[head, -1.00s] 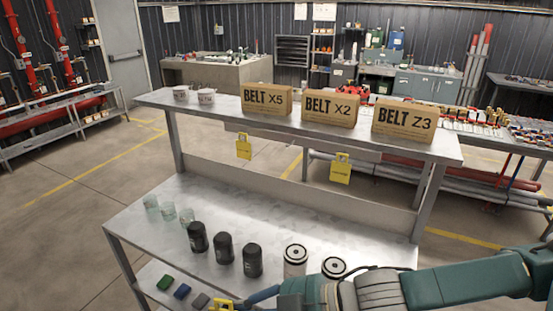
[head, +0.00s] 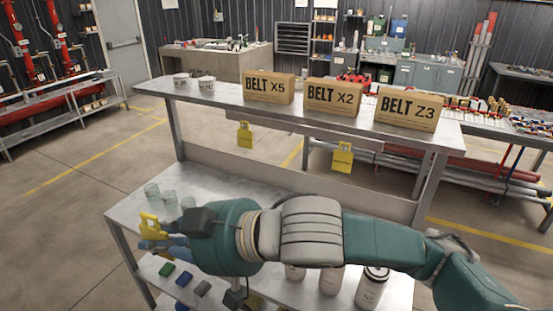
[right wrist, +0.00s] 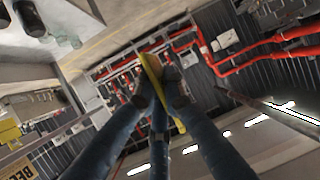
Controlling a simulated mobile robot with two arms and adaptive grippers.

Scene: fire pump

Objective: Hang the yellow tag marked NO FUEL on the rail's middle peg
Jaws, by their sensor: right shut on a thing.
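My right gripper (head: 155,243) is shut on a yellow tag (head: 149,222) and holds it up at the left, in front of the lower shelf. The tag also shows between the fingers in the right wrist view (right wrist: 155,72); its lettering cannot be read. The rail (head: 295,136) runs under the front edge of the upper shelf. One yellow tag (head: 244,138) hangs at its left end and another (head: 342,160) towards its right end. The stretch between them carries no tag. The middle peg is too small to make out. My left gripper is not in view.
Boxes marked BELT X5 (head: 268,87), BELT X2 (head: 333,97) and BELT Z3 (head: 407,108) stand on the upper shelf, with two white cups (head: 206,84) at left. Glass jars (head: 169,198) stand near the gripper. My right arm hides much of the lower shelf.

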